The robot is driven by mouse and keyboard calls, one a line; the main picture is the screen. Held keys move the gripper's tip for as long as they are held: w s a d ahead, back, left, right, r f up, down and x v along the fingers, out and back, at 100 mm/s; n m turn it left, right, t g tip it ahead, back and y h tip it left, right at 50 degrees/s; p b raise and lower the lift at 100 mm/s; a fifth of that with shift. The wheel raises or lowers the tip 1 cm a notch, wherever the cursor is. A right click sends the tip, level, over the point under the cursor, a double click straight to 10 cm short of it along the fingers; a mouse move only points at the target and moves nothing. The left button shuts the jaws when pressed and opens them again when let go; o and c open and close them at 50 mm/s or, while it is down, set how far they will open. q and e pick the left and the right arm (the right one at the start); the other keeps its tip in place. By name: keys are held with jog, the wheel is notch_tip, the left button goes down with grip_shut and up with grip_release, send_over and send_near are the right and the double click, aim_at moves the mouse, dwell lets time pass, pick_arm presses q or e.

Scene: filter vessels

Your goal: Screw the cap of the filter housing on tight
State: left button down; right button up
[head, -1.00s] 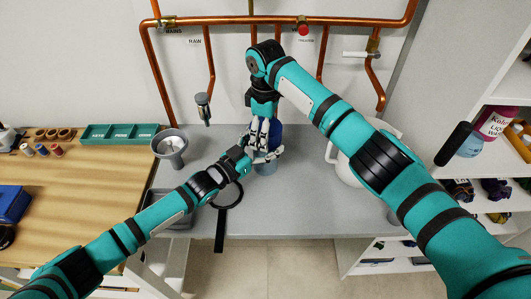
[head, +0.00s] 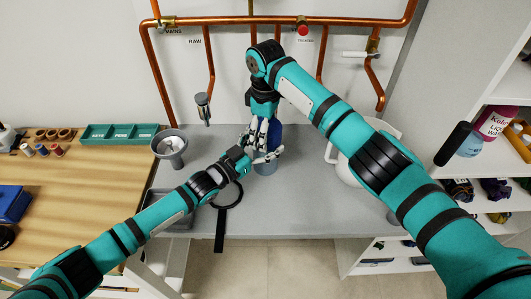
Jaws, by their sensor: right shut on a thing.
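The filter housing (head: 265,168) stands upright on the grey bench, with its grey-blue lower part showing below my grippers. A dark blue part (head: 275,138), which looks like its cap, shows behind the fingers on top. My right gripper (head: 262,140) reaches down from above and is shut on the cap. My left gripper (head: 263,157) comes in from the left at the housing's side, below the right one. Its fingers overlap the housing and the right gripper, so I cannot tell whether they are closed on it.
A black ring-shaped wrench (head: 219,230) lies on the grey bench (head: 310,215), its handle over the front edge. A grey funnel-like vessel (head: 170,150) stands left. A white jug (head: 345,170) stands right, behind my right arm. Copper pipes (head: 210,65) run along the wall.

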pick_arm(q)
jog(key=shift+d+r, duration=0.15)
pick_arm(e)
jog(key=shift+s+f, duration=0.15)
jog(key=shift+f, duration=0.2)
jog(key=o, duration=1.2)
jog(key=shift+c, duration=0.2)
jog(key=shift+r, duration=0.15)
jog(key=shift+r, duration=2.35)
jog(key=shift+r, duration=0.1)
notch_tip(320, 180, up, 3)
jog(key=n, duration=0.4)
jog(key=shift+r, duration=0.2)
